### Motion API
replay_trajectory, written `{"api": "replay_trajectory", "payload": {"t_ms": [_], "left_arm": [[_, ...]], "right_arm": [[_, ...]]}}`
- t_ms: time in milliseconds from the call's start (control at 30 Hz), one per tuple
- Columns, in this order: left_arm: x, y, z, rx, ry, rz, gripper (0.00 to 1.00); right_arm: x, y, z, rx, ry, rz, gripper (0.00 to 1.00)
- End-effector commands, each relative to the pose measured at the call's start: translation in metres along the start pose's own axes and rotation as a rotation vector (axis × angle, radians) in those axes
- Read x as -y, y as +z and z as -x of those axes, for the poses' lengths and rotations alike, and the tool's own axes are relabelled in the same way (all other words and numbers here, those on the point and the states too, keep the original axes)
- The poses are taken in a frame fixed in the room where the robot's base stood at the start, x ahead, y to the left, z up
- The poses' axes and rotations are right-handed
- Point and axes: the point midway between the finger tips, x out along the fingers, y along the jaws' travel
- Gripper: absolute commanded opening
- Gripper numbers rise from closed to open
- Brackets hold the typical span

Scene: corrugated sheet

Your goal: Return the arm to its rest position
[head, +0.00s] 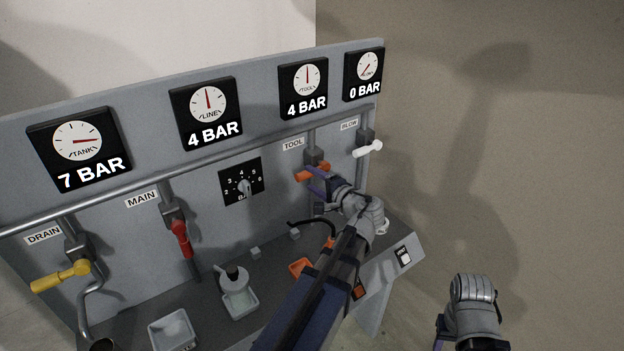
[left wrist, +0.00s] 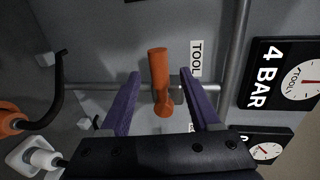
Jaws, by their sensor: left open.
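My left gripper (head: 322,193) is in front of the panel at the TOOL valve, its arm reaching up from the bottom of the head view. Its two purple fingers stand apart in the left wrist view (left wrist: 160,88), open and empty. The orange TOOL handle (head: 312,173) is just beyond the fingers; in the left wrist view the orange handle (left wrist: 159,80) shows between them, touching neither. My right arm's grey wrist (head: 473,305) is at the lower right of the head view, away from the panel; its fingers are mostly hidden.
The panel carries a yellow DRAIN handle (head: 60,277), a red MAIN handle (head: 181,240), a white BLOW handle (head: 368,148) and a dial (head: 242,184). Gauges line the top. A bench (head: 208,290) below holds trays and a black hose (head: 312,223). The right side is open floor and wall.

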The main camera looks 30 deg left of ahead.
Motion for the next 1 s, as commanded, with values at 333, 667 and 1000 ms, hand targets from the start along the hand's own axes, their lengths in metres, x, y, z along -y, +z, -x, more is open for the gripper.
{"api": "replay_trajectory", "payload": {"t_ms": [333,667,1000], "left_arm": [[-0.002,0.0,0.001,-0.001,0.006,0.003,0.63],[-0.117,-0.006,0.106,0.0,0.478,0.139,0.63],[-0.229,0.016,0.285,0.055,1.098,0.085,0.63]], "right_arm": [[0.0,0.0,0.0,0.0,0.0,0.0,0.5],[0.0,0.0,0.0,0.0,0.0,0.0,0.5],[0.0,0.0,0.0,0.0,0.0,0.0,0.5]]}}
